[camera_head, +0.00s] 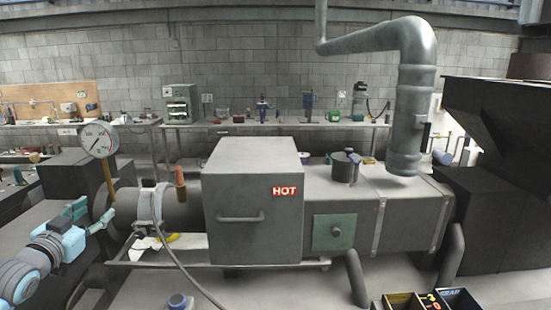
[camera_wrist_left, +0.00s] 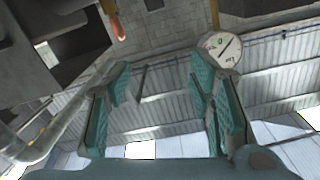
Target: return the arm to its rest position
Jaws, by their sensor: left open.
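My left arm (camera_head: 30,270) comes in from the lower left in the head view. Its teal left gripper (camera_head: 98,208) is raised at the left, near the end of the grey machine's pipe. Its two fingers are spread apart with nothing between them. In the left wrist view the same open fingers (camera_wrist_left: 160,72) point up, with roof and block wall beyond them. My right gripper is not in view.
A pressure gauge (camera_head: 98,139) on a brass stem stands close above the left gripper. The grey furnace box (camera_head: 250,190) with a HOT label (camera_head: 285,191) fills the middle. A grey cable (camera_head: 172,255) hangs in front. Small bins (camera_head: 403,302) sit at the lower right.

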